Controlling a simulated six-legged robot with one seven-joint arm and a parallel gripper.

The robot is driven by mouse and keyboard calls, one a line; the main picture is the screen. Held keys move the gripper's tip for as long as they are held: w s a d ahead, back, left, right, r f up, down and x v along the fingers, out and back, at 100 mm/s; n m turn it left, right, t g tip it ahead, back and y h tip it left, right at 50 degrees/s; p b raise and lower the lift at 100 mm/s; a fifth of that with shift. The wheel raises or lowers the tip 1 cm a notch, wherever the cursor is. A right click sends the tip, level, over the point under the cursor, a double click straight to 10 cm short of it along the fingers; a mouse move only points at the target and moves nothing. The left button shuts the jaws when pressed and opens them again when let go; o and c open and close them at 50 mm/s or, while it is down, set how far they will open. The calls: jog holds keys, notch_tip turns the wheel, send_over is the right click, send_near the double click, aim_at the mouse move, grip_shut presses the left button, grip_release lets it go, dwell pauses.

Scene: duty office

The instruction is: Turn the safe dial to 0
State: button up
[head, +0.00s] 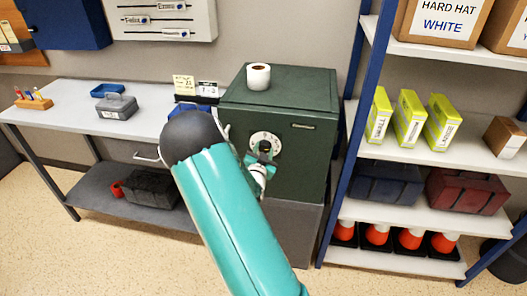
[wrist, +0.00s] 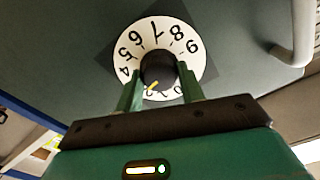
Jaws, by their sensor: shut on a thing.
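The safe (head: 315,95) is a dark green box on a grey stand in the head view. Its round white dial (head: 254,141) is on the front. In the wrist view the dial (wrist: 187,38) shows black digits around a dark knob (wrist: 158,68). A yellow mark on the knob points down and slightly left, near the 1 and 2; the exact digit is unclear. The 0 is at lower right, partly hidden near a finger. My gripper (wrist: 160,85) is shut on the knob, one green finger on each side. My gripper (head: 264,150) also shows at the dial in the head view.
A handle (wrist: 295,35) stands out from the safe door, right of the dial in the wrist view. A shelf rack (head: 400,150) stands close on the right, a workbench (head: 65,105) on the left.

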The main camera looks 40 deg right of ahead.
jog(key=n, duration=0.4)
jog(key=shift+a+n, duration=0.1)
jog(key=shift+n, duration=0.2)
jog(key=n, duration=0.3)
jog(key=shift+n, duration=0.3)
jog(key=n, duration=0.4)
jog(key=shift+f, duration=0.1)
jog(key=shift+n, duration=1.8)
jog(key=o, duration=1)
jog(key=shift+c, duration=0.2)
jog(key=v, duration=1.3)
jog(key=shift+s+a, duration=0.2)
jog(key=shift+a, duration=0.05)
